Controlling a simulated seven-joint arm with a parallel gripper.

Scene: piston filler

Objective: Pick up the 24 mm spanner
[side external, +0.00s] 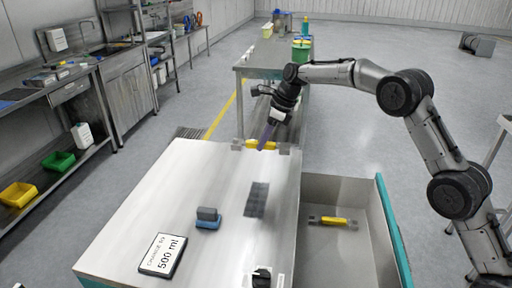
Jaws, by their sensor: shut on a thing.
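A yellow-gripped spanner (255,145) with grey ends lies crosswise below my gripper (266,138), at the far edge of the steel worktop. My gripper points down at it and appears shut on its yellow middle; the fingertips are small and partly hidden. Whether the spanner touches the worktop is hard to tell. A second yellow-gripped spanner (333,221) lies in the open drawer (330,190) at the right. No size marking can be read on either spanner, so I cannot tell which is the 24 mm one.
On the worktop (205,175) are a blue block with a grey top (207,219), a dark grille (257,199) and a "500 ml" card (163,254). A bench (257,73) with a green container (301,50) stands behind. The worktop's left half is mostly clear.

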